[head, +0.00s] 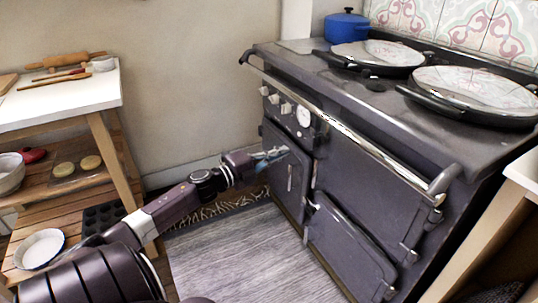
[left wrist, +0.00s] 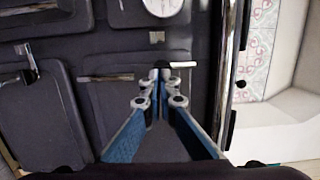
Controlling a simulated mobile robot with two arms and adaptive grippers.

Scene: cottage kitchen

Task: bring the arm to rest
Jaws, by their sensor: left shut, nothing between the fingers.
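My left arm (head: 165,208) comes in from the lower left and reaches toward the range cooker. My left gripper (head: 284,151) has blue fingers and is in front of the small upper-left door (head: 291,178) of the cooker. In the left wrist view the fingertips (left wrist: 161,72) meet and hold nothing, with the cooker's dark front beyond them. I cannot tell whether the fingertips touch the door. My right gripper is not in view.
The dark cooker (head: 357,200) has a front rail (head: 350,135), two round lids and a blue pot (head: 347,26). A white-topped wooden trolley (head: 62,97) with a rolling pin (head: 66,61) stands at left. A grey rug (head: 240,255) covers open floor between them.

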